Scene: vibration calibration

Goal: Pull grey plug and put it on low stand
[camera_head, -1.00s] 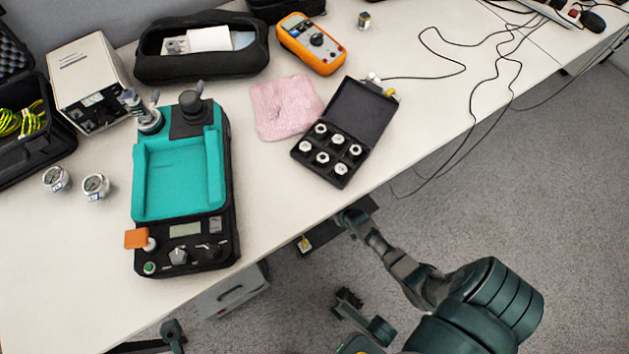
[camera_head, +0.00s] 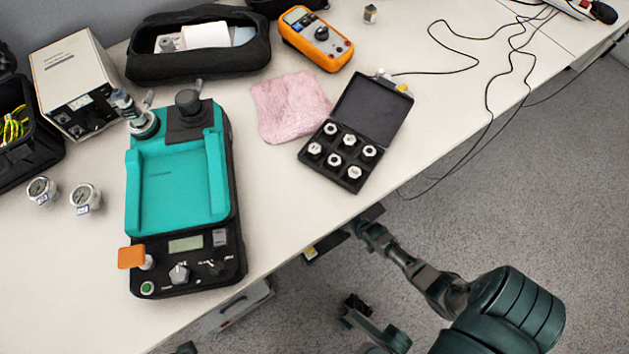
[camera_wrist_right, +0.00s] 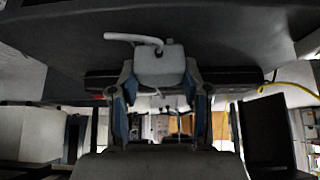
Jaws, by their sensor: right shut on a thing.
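The grey plug (camera_wrist_right: 160,66) shows in the right wrist view as a pale grey block with a short bent light piece at its upper left. My right gripper (camera_wrist_right: 162,92) is shut on it, one blue-lined finger on each side. A dark surface fills the view above the plug; I cannot tell whether the plug touches it. In the head view my right arm reaches down past the table's front edge, with its gripper (camera_head: 358,228) small and partly hidden beside a dark box (camera_head: 325,243). I cannot make out the low stand for certain.
The table (camera_head: 270,185) holds a teal-and-black calibrator (camera_head: 185,190), an open black case of fittings (camera_head: 345,155), a pink cloth (camera_head: 290,107) and an orange multimeter (camera_head: 316,38). A yellow cable (camera_wrist_right: 290,88) hangs at the right in the wrist view. Open floor lies right of the table.

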